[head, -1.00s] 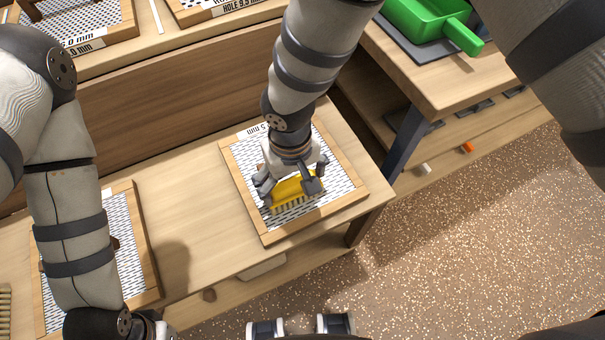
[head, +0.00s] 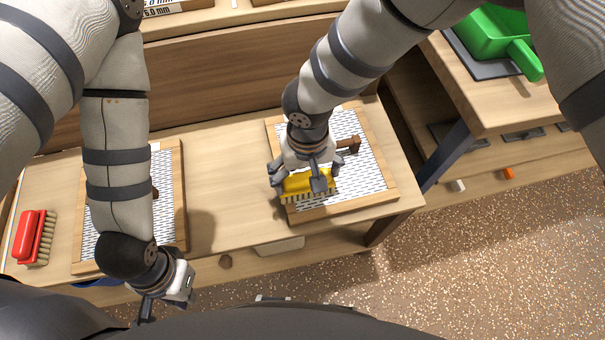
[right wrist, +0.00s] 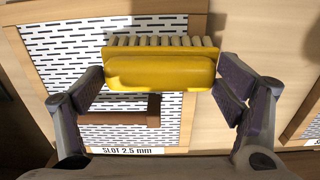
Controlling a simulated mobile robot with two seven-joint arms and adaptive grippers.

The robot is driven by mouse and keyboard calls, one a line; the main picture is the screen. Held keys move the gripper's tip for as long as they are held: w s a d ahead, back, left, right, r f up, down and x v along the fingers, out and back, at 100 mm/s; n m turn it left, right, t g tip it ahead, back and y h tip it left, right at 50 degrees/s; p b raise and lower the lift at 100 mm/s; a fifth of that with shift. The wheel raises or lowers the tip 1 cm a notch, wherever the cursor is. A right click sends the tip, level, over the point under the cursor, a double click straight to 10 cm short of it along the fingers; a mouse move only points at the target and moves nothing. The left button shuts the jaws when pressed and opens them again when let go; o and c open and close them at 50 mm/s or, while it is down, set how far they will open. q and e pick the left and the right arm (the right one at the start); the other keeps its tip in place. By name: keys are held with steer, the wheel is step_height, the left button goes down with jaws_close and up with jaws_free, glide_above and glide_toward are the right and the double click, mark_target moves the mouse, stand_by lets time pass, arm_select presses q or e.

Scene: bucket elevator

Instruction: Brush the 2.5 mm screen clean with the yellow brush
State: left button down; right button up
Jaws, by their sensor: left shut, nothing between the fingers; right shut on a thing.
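The 2.5 mm screen (head: 372,170) is a slotted white sheet in a wooden frame on the bench; its label, "SLOT 2.5 mm" (right wrist: 126,151), reads in the right wrist view. A brown handle-like piece (head: 348,144) lies on it, also visible in the right wrist view (right wrist: 140,111). My right gripper (head: 300,182) is shut on the yellow brush (head: 296,183) at the screen's near left part, by the frame. The brush (right wrist: 160,70) has pale bristles; whether they touch the mesh I cannot tell. My left gripper (head: 166,292) is shut and empty, in front of the bench's near edge.
Another framed screen (head: 166,190) lies at the left, partly behind my left arm. A red brush (head: 34,236) lies at the bench's left end. A green scoop (head: 495,35) sits on the side table at the right. The bench between the screens is clear.

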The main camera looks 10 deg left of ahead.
steer(key=shift+w+d+f, duration=0.1)
steer(key=shift+w+d, duration=0.2)
steer(key=shift+d, duration=0.55)
steer(key=shift+w+d+r, duration=0.1)
steer(key=shift+w+d, duration=0.25)
steer(key=shift+d, duration=0.55)
steer(key=shift+w+d+f, duration=0.1)
steer(key=shift+w+d, duration=0.2)
steer(key=shift+d, duration=0.55)
steer(key=shift+w+d+r, duration=0.1)
steer(key=shift+w+d, duration=0.35)
steer(key=shift+d, duration=0.6)
steer(key=shift+w+d+r, duration=0.1)
steer(key=shift+w+d, duration=0.3)
steer(key=shift+d, duration=0.7)
steer(key=shift+w+d, duration=0.45)
steer(key=shift+d, duration=0.6)
steer(key=shift+w+d+f, duration=0.1)
steer(key=shift+w+d, duration=0.2)
steer(key=shift+d, duration=0.45)
steer(key=shift+w+d+f, duration=0.1)
steer(key=shift+w+d, duration=0.2)
steer(key=shift+d, duration=0.4)
step_height(320, 180, up, 6)
steer(key=shift+p, duration=0.45)
steer(key=shift+r, duration=0.2)
step_height(320, 180, up, 3)
steer(key=shift+f, duration=0.15)
